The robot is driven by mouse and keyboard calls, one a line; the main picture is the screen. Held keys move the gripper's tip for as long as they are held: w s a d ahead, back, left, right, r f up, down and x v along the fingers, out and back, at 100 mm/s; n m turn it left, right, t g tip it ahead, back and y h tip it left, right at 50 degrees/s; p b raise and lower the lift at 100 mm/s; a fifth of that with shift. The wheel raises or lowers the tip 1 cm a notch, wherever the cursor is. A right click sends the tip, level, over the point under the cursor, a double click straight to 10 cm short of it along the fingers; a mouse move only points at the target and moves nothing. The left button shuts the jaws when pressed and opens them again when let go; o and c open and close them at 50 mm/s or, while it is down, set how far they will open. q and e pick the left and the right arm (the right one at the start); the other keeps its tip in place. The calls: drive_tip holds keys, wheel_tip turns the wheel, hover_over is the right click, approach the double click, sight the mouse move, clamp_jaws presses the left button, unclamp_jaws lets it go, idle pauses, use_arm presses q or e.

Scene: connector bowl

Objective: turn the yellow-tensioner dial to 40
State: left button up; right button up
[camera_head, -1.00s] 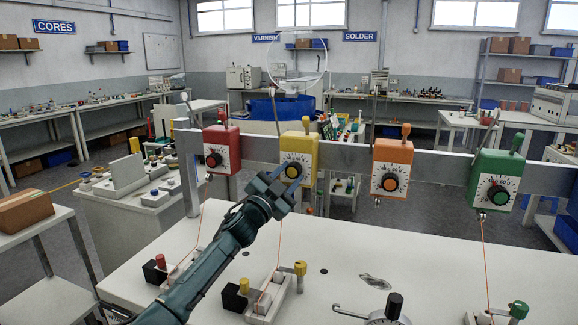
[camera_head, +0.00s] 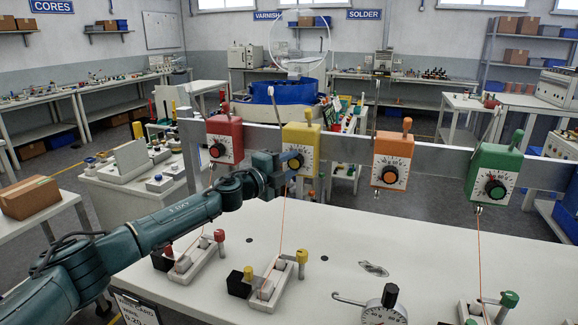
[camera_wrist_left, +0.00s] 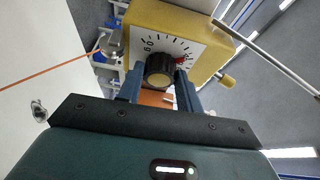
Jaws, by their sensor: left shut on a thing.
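The yellow tensioner (camera_head: 300,138) hangs on the grey rail, second from the left, with a white dial face and a black knob. In the left wrist view the yellow tensioner (camera_wrist_left: 165,18) appears turned on its side, and its dial knob (camera_wrist_left: 159,72) sits between my fingers. My left gripper (camera_head: 289,162) reaches it from the left and front. In the wrist view the left gripper (camera_wrist_left: 160,84) is shut on the knob, one finger on each side. A red mark shows on the scale; I cannot read the exact setting. My right gripper is not in view.
Red (camera_head: 224,140), orange (camera_head: 391,160) and green (camera_head: 494,175) tensioners hang on the same rail (camera_head: 350,146). Orange threads run down to clamps on the white table (camera_head: 340,235). A round gauge (camera_head: 384,310) stands at the table's front. Clear tabletop lies right of centre.

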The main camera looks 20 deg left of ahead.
use_arm(q)
drive_tip(key=shift+m, duration=0.6)
drive_tip(key=shift+g, duration=0.3)
drive_tip(key=o, duration=1)
drive_tip(key=b+v, duration=0.1)
drive_tip(key=v, duration=1.2)
drive_tip(key=shift+s, duration=0.1)
drive_tip(key=shift+d, duration=0.1)
